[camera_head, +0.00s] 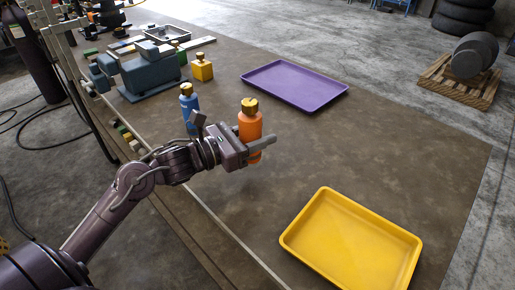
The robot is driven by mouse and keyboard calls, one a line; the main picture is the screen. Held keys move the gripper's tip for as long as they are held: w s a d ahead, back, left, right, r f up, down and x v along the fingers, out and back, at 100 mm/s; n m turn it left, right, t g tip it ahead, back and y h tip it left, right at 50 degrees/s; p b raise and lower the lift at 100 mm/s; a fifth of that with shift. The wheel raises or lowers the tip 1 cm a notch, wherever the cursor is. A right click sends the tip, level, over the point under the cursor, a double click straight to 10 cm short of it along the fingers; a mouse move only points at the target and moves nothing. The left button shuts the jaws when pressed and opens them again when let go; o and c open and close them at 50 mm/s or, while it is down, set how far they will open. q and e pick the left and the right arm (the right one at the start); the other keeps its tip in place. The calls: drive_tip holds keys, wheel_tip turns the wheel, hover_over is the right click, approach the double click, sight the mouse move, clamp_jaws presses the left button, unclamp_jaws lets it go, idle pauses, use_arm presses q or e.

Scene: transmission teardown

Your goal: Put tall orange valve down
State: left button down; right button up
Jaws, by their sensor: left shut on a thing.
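The tall orange valve (250,126) is an upright orange cylinder with a brass-coloured cap. My left gripper (258,146) is shut around its body. The valve appears to be held a little above the brown table, between the purple tray and the yellow tray, though its exact height is hard to tell. The fingers hide part of its lower body. My right gripper is not in view.
A purple tray (251,74) lies empty at the back, and a yellow tray (287,243) lies empty in front. A blue valve (187,101) stands left of the gripper. A short yellow valve (202,72) and a grey-blue vise-like block (150,76) stand farther back. Bare table lies between the trays.

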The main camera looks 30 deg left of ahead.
use_arm(q)
drive_tip(key=shift+f+p, duration=0.3)
drive_tip(key=shift+f, duration=2.05)
drive_tip(key=shift+f, duration=0.15)
drive_tip(key=shift+f, duration=0.1)
drive_tip(key=c, duration=0.7)
unclamp_jaws()
drive_tip(key=shift+c, duration=0.2)
drive_tip(key=shift+s, duration=0.1)
drive_tip(key=b+v, duration=0.2)
drive_tip(key=v, duration=0.8)
drive_tip(key=shift+s+a+b, duration=0.1)
drive_tip(key=shift+s+b, duration=0.15)
drive_tip(key=shift+b, duration=0.05)
drive_tip(key=shift+s+a, duration=0.4)
drive_tip(key=shift+s, duration=0.15)
